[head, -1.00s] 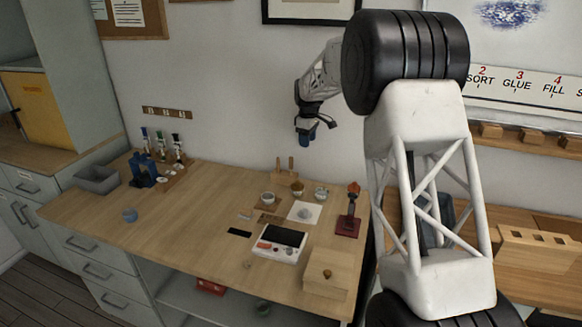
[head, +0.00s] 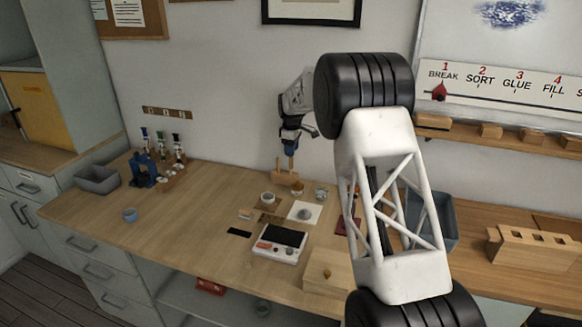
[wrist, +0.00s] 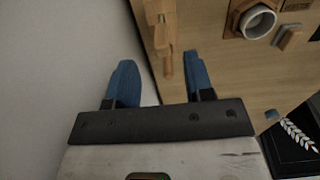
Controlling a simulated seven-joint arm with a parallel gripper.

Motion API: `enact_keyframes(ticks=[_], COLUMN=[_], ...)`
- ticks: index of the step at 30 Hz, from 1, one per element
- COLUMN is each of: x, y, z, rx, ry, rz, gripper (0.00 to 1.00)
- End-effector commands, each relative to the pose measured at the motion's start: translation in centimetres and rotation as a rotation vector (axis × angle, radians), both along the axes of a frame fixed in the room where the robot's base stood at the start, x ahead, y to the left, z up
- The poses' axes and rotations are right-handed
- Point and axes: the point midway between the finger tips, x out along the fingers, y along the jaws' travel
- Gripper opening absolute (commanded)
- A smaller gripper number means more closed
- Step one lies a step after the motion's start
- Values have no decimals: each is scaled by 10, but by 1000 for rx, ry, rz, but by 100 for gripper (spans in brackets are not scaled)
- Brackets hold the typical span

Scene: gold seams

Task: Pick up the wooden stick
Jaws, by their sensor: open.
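A wooden stick (head: 291,164) stands upright in a small wooden holder (head: 285,179) at the back of the table, against the wall. My gripper (head: 291,149) is directly above it in the head view, pointing down. In the wrist view, the gripper's blue fingers (wrist: 160,64) are apart. The stick (wrist: 168,66) shows between them, nearer the right finger, with the holder (wrist: 158,15) beyond. I cannot tell how far the fingertips overlap the stick in height.
In the wrist view, a cup in a wooden ring (wrist: 256,21) stands right of the holder. In the head view, small bowls, a white pad (head: 304,212) and a white device (head: 279,243) stand in front. The wall is close behind.

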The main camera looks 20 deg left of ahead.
Motion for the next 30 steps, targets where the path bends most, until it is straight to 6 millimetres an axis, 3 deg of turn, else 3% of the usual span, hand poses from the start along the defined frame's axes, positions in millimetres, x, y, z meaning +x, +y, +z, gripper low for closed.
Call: enact_keyframes(ticks=[8,22,30], x=[0,-1,-2], y=[0,0,2], z=[-21,-27,-49], rx=[-1,-1,-1], ry=[1,1,2], rz=[0,0,0], gripper=[48,48,48])
